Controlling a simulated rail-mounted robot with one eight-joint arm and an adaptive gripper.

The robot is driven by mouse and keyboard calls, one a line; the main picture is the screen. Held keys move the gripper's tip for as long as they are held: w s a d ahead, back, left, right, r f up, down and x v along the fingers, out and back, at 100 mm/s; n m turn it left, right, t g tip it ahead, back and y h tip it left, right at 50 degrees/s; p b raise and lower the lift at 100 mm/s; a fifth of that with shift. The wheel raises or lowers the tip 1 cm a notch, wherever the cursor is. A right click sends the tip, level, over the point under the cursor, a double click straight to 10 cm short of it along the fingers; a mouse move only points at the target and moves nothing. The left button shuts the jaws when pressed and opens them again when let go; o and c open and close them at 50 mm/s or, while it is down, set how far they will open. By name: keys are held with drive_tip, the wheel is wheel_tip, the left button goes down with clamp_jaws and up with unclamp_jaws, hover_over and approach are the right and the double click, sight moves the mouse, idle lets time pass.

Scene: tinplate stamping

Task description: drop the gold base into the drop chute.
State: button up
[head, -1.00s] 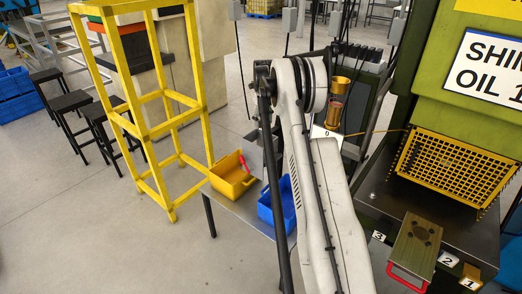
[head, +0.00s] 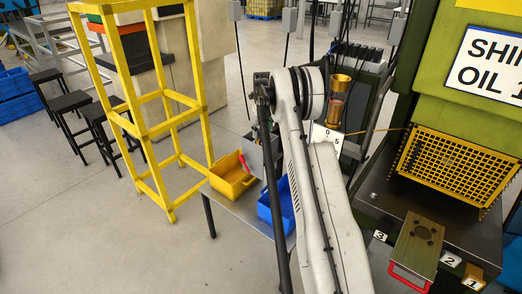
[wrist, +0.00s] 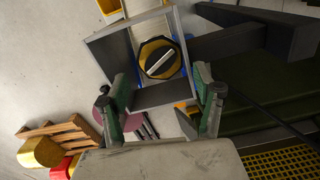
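The drop chute, as far as I can tell, is the square grey frame (wrist: 107,50) in the wrist view, its opening facing my camera. A grey box beside my arm in the head view (head: 251,154) looks like the same chute. Through the opening I see a yellow, many-sided thing (wrist: 143,61) with a dark middle and a pale bar across it; I cannot tell whether it is the gold base. My gripper (wrist: 162,108) has its green-sided fingers spread apart at the chute's near edge, with nothing visible between them. The head view shows it unclearly.
A yellow bin (head: 230,181) and a blue bin (head: 266,212) stand below the chute. A gold cylinder (head: 337,101) stands right of my arm by a white card. A yellow frame (head: 152,97) stands left; a green press (head: 450,70) with yellow mesh guard stands right.

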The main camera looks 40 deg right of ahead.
drive_tip(key=shift+o, duration=0.6)
drive_tip(key=shift+r, duration=0.1)
wheel_tip(320, 180, up, 12)
drive_tip(key=shift+a, duration=0.1)
idle(0.4)
